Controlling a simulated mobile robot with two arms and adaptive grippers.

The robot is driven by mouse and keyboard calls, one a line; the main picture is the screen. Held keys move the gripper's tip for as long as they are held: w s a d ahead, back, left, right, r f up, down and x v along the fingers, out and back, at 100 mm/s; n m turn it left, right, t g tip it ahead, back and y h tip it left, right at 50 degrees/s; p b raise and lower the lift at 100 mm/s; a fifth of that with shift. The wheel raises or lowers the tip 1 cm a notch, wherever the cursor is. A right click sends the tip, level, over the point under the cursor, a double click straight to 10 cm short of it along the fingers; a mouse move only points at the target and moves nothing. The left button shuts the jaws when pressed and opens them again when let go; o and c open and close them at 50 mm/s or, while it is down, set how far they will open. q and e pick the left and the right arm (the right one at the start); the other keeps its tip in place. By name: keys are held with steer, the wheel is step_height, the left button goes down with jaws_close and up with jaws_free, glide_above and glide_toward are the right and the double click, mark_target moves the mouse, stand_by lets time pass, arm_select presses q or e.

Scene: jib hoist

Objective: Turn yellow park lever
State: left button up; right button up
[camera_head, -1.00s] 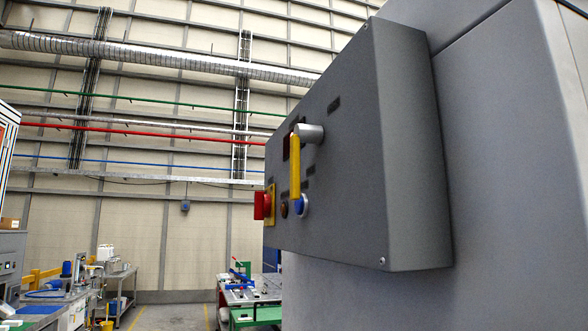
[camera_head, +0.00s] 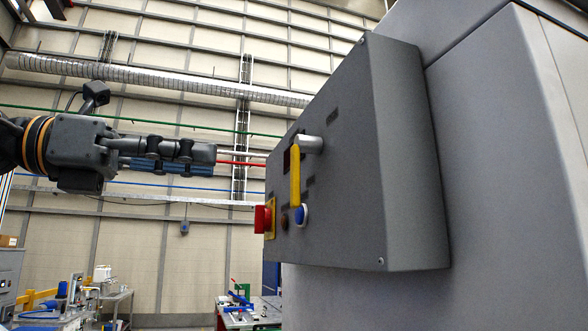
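The yellow park lever (camera_head: 295,178) hangs straight down from a grey cylindrical hub (camera_head: 309,143) on the face of a dark grey control box (camera_head: 345,165). My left gripper (camera_head: 213,160) points right, level with the lever's upper part and left of it in the picture, apart from the box. It is seen from the side, fingers overlapping, so its opening does not show. Nothing is visibly held. My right gripper is out of view.
A large grey cabinet (camera_head: 510,170) carries the box. Workbenches stand far behind at lower left.

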mark_target(291, 170)
arm_select(q)
steer(key=p+x, duration=0.3)
steer(key=x, duration=0.8)
steer(key=shift+w+d, duration=0.1)
steer(key=shift+d, duration=0.15)
steer(key=shift+w+d, duration=0.25)
steer(key=shift+d, duration=0.4)
steer(key=shift+c, duration=0.4)
jaws_close()
